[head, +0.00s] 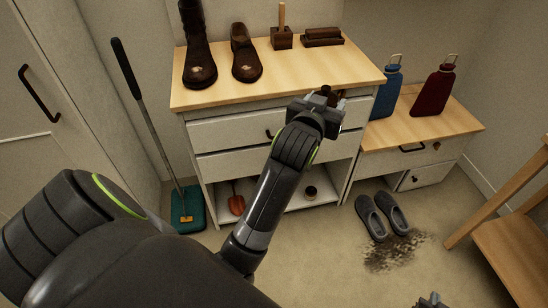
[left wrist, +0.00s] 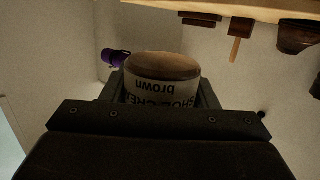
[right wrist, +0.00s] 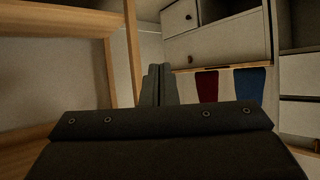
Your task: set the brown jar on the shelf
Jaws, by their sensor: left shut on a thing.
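The brown jar (left wrist: 165,92) has a white label with dark print reading "brown" and a brown lid. It appears upside down in the left wrist view. My left gripper (left wrist: 160,98) is shut on it, with a finger on each side. In the head view, the left arm reaches to the right front of the dresser, and its wrist mostly hides the jar. The open lower shelf (head: 297,203) of the dresser shows below the drawers. My right gripper (right wrist: 158,75) is shut and empty, its fingers side by side; only its tip shows at the head view's bottom edge.
A small dark round item (head: 310,192) and an orange tool (head: 236,203) are in the lower opening. Slippers (head: 376,217) lie near dirt (head: 396,250). A wooden stand (head: 520,255) is at right.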

